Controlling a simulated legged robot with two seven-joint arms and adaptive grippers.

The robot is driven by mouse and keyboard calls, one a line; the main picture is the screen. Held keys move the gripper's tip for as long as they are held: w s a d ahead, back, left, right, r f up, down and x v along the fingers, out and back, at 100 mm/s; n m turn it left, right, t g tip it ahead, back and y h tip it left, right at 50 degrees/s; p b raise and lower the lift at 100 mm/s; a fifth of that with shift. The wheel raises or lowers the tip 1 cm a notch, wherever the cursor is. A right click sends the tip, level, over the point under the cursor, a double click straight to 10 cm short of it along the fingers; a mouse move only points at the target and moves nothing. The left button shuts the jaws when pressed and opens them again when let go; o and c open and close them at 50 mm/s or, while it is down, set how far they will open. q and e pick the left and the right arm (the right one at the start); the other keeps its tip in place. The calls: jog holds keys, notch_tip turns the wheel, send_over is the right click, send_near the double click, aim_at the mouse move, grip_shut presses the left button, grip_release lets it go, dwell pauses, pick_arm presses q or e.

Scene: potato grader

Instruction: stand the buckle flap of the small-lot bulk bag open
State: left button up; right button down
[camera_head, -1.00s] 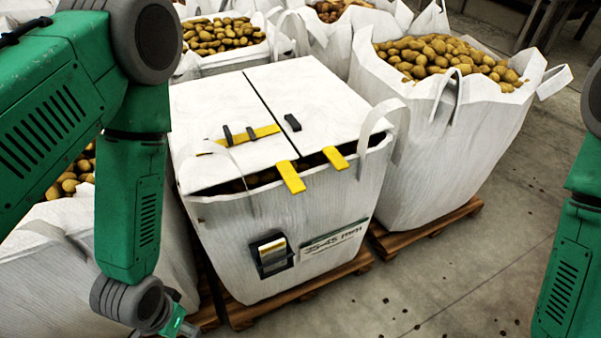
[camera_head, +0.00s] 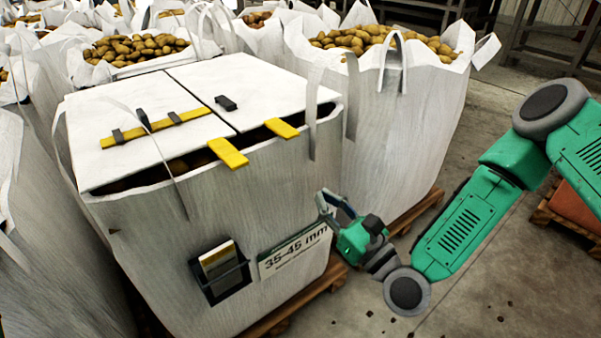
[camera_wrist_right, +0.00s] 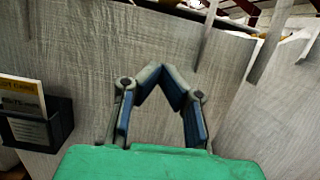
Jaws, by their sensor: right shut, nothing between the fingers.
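The small-lot bulk bag (camera_head: 150,250) is white, with a "35-45 mm" label on its front. Two white flaps lie flat over its top: a left flap (camera_head: 110,105) and a right flap (camera_head: 260,85). A yellow strap (camera_head: 155,128) with black buckle pieces lies across the left flap. A small black piece (camera_head: 226,103) sits on the right flap. Yellow tabs (camera_head: 228,152) stick out at the front edge. My right gripper (camera_head: 320,195) is shut and empty, beside the bag's front right, below the flaps. It also shows in the right wrist view (camera_wrist_right: 163,72). My left gripper is out of view.
A black document holder (camera_head: 220,280) hangs on the bag's front. A carrying loop (camera_head: 313,125) stands at its right corner. Open bags of potatoes stand behind; a large one (camera_head: 400,120) is close on the right. Pallets lie underneath. Bare floor (camera_head: 470,300) is at the right.

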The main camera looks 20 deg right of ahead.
jog(key=b, duration=0.2)
send_near(283, 141)
jog(key=w, duration=0.1)
jog(key=w+a+f, duration=0.1)
jog(key=w, duration=0.1)
jog(key=w+a, duration=0.1)
jog(key=w, duration=0.1)
jog(key=shift+f, duration=0.35)
jog(key=r, duration=0.3)
jog(key=shift+w+r+b, duration=0.15)
jog(key=shift+w+b, duration=0.1)
jog(key=shift+b, duration=0.05)
jog(key=shift+a+r, duration=0.1)
jog(key=shift+r, duration=0.4)
jog(key=shift+r, duration=0.15)
